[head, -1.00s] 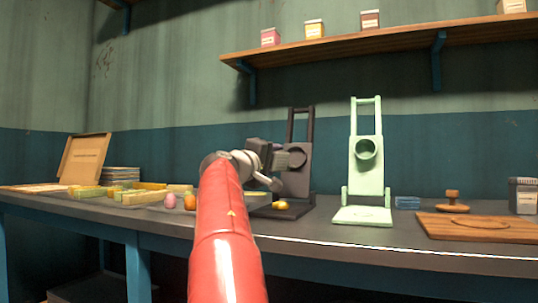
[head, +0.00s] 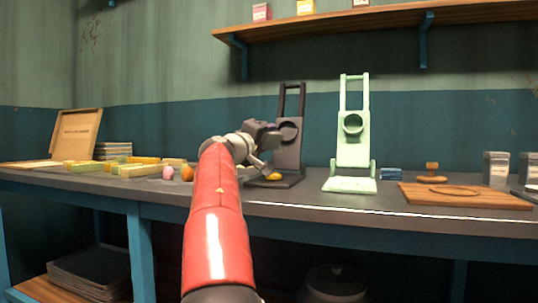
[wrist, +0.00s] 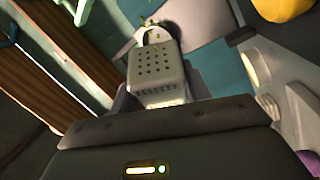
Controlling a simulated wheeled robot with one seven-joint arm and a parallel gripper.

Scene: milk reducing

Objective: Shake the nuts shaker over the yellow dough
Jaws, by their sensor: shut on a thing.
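My gripper (head: 265,136) is raised in front of the black press (head: 290,150), above and slightly left of the yellow dough (head: 273,176). The dough is a small yellow lump on the press's base plate. In the wrist view my gripper (wrist: 165,98) is shut on the nuts shaker (wrist: 158,70), a grey block with rows of small holes in its face. The shaker looks tilted in that view. A yellow rounded shape, probably the dough (wrist: 282,8), shows at the upper right corner. In the head view the shaker cannot be made out clearly beside the gripper.
A pale green press (head: 352,150) stands right of the black one. Farther right are a blue stack (head: 391,174), a wooden board (head: 460,198) with a stamp (head: 432,175), and jars (head: 496,168). Pink (head: 168,172) and orange (head: 187,174) balls and wooden trays lie to the left.

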